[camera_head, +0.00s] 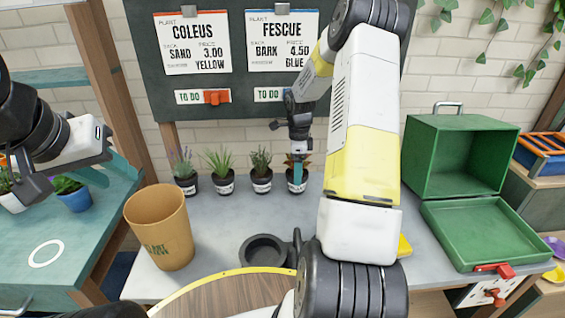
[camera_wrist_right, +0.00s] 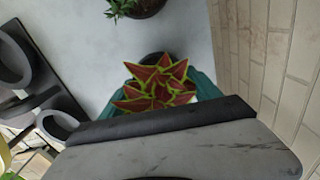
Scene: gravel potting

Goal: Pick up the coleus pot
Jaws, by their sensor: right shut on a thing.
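The coleus pot (camera_head: 296,186) is a small black pot with a white label, at the right end of the row of plants on the grey counter. Its red leaves with yellow-green edges (camera_wrist_right: 158,82) fill the middle of the right wrist view. My right gripper (camera_head: 297,172) reaches down over it and is shut on it, with teal fingers on either side of the plant. The arm and fingers hide part of the pot; I cannot tell whether it touches the counter. My left gripper (camera_head: 106,170) is empty and open at the left, above the teal table.
Three other potted plants (camera_head: 223,171) stand left of the coleus. A tan bucket (camera_head: 160,228), a dark round dish (camera_head: 264,252) and an open green box (camera_head: 461,156) stand on or beside the counter. A sign board (camera_head: 240,95) hangs behind.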

